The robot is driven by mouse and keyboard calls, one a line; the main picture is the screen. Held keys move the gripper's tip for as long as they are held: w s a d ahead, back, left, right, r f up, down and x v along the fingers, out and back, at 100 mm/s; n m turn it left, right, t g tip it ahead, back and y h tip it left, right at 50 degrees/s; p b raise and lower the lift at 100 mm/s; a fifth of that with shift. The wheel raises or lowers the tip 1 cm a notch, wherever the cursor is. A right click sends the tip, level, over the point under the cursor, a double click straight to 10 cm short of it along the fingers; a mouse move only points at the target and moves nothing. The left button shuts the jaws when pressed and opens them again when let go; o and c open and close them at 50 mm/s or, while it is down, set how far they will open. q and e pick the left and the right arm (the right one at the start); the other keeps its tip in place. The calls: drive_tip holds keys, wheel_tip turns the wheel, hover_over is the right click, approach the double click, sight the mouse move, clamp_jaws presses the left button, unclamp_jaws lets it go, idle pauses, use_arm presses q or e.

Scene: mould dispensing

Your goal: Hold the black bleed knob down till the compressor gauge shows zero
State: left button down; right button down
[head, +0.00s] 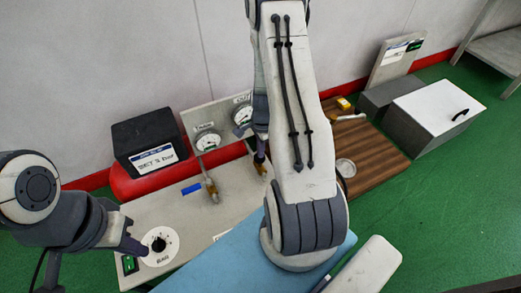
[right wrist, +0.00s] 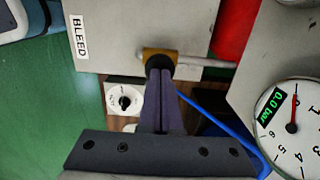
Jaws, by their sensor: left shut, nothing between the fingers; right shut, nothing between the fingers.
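The black bleed knob (right wrist: 162,58) sits on a brass fitting beside a plate marked BLEED in the right wrist view. My right gripper (right wrist: 160,68) is shut and empty, its fingertips against or right at the knob; I cannot tell how far it is pressed. A round white gauge (right wrist: 290,122) at the right edge has a green readout of 0.0 bar, its red needle at zero. In the head view my right gripper (head: 260,158) is partly hidden by my arm. My left gripper (head: 132,246) is shut and empty beside a black dial knob (head: 158,244).
Two dial gauges (head: 207,141) stand on a panel behind the bench, the right one partly hidden by my arm. A black box (head: 150,140) with a label sits on a red tank (head: 125,185). A blue hose (right wrist: 215,120) runs beside my right fingers.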

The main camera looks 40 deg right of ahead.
drive_tip(key=shift+f, duration=1)
idle(3.8)
wheel_tip(320, 180, up, 5)
drive_tip(key=p, duration=0.5)
drive_tip(key=shift+p, duration=0.35)
wheel_tip(320, 180, up, 9)
drive_tip(key=p, duration=0.4)
drive_tip(key=shift+d+r, duration=0.2)
drive_tip(key=shift+d, duration=0.1)
